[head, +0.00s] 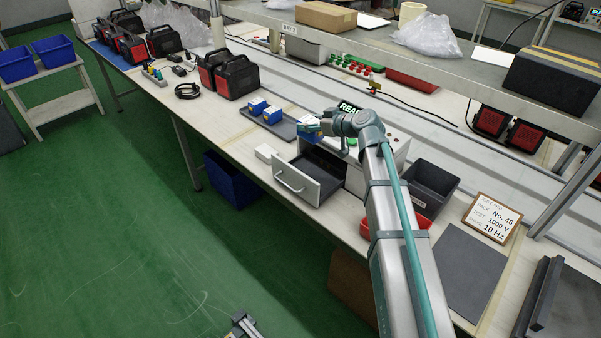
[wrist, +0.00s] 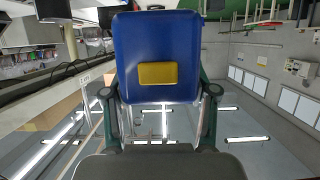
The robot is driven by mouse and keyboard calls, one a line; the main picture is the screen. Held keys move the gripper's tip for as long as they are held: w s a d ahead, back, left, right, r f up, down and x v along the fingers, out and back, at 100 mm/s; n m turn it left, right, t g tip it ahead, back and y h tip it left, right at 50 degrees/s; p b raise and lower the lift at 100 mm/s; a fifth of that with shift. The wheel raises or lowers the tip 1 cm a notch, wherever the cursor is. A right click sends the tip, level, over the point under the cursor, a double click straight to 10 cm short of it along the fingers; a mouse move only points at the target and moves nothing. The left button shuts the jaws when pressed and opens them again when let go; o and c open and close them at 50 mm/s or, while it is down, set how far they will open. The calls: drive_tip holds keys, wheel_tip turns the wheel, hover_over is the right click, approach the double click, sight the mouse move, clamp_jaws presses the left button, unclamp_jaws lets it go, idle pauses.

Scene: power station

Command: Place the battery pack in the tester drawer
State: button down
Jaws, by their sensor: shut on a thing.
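The battery pack, blue with a yellow label, fills the middle of the wrist view (wrist: 158,50) and appears small in the head view (head: 303,127). My gripper (head: 312,124) is shut on it, with a finger on each side in the wrist view (wrist: 157,92). In the head view the pack appears above the back left of the tester drawer; its exact height is unclear. The tester (head: 396,146) has a lit green display. Its drawer (head: 318,176) is pulled open toward the front, dark inside, and looks empty. My arm hides part of the tester.
A dark tray (head: 284,129) with other blue-and-white packs lies left of the tester. A small white box (head: 265,152) sits beside the drawer. A dark bin (head: 434,180), red tray (head: 410,223) and job card (head: 492,217) stand right. A shelf (head: 470,75) runs above the back.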

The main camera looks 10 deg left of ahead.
drive_tip(key=shift+s+d+f+b, duration=0.1)
drive_tip(key=shift+f+b, duration=4.25)
drive_tip(key=shift+f, duration=4.6)
drive_tip(key=shift+f, duration=0.1)
drive_tip(key=shift+c, duration=1.6)
unclamp_jaws()
drive_tip(key=shift+r, duration=0.2)
drive_tip(key=b+v, duration=0.1)
drive_tip(key=v, duration=0.6)
drive_tip(key=shift+s+d, duration=0.1)
drive_tip(key=shift+s, duration=0.05)
